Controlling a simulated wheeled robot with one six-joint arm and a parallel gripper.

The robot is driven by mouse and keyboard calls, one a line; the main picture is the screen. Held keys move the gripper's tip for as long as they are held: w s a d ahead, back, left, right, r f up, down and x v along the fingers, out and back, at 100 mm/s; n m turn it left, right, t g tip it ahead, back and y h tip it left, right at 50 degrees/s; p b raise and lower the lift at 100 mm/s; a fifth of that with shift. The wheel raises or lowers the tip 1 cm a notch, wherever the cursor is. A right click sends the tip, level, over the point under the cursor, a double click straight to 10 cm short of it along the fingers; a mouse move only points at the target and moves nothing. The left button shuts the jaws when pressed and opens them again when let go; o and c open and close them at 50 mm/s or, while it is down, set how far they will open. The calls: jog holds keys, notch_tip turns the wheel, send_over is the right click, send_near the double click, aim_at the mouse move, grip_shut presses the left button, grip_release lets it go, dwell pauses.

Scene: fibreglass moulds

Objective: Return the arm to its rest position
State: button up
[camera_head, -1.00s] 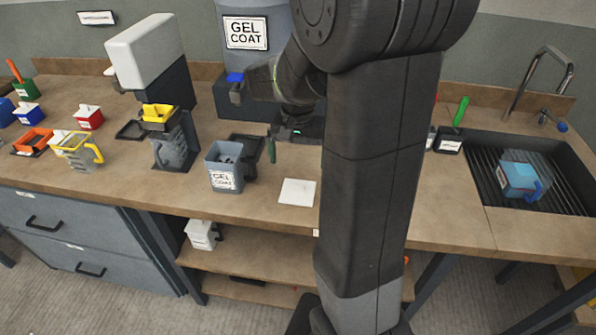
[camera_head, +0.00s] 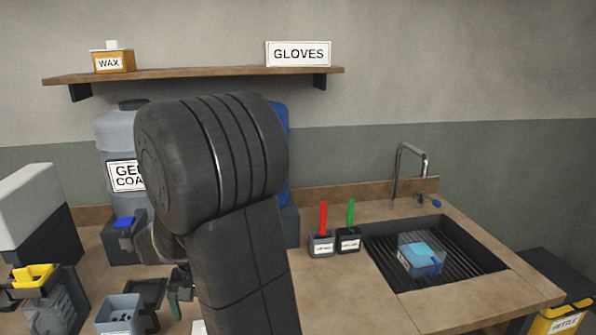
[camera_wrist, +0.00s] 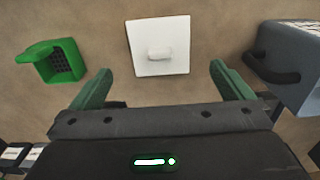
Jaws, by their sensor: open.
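My gripper (camera_head: 180,290) hangs over the counter beside the grey gel coat container, partly hidden by my arm in the head view. In the wrist view its two green fingers (camera_wrist: 163,85) are wide apart with nothing between them. A white square plate with a small raised knob (camera_wrist: 158,62) lies on the counter ahead of the fingers. Only a sliver of a white plate (camera_head: 199,327) shows at the bottom of the head view. My large dark arm fills the middle of the head view and hides part of the counter.
A grey container (camera_head: 118,312) stands left of my gripper. A green box (camera_wrist: 52,62) is left in the wrist view. Two holders with red (camera_head: 323,217) and green (camera_head: 350,212) handles stand near the sink (camera_head: 465,262). A shelf (camera_head: 195,75) is above. Counter before the sink is clear.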

notch_tip(320, 180, down, 6)
jog(key=shift+f, duration=0.15)
jog(key=shift+r, duration=0.7)
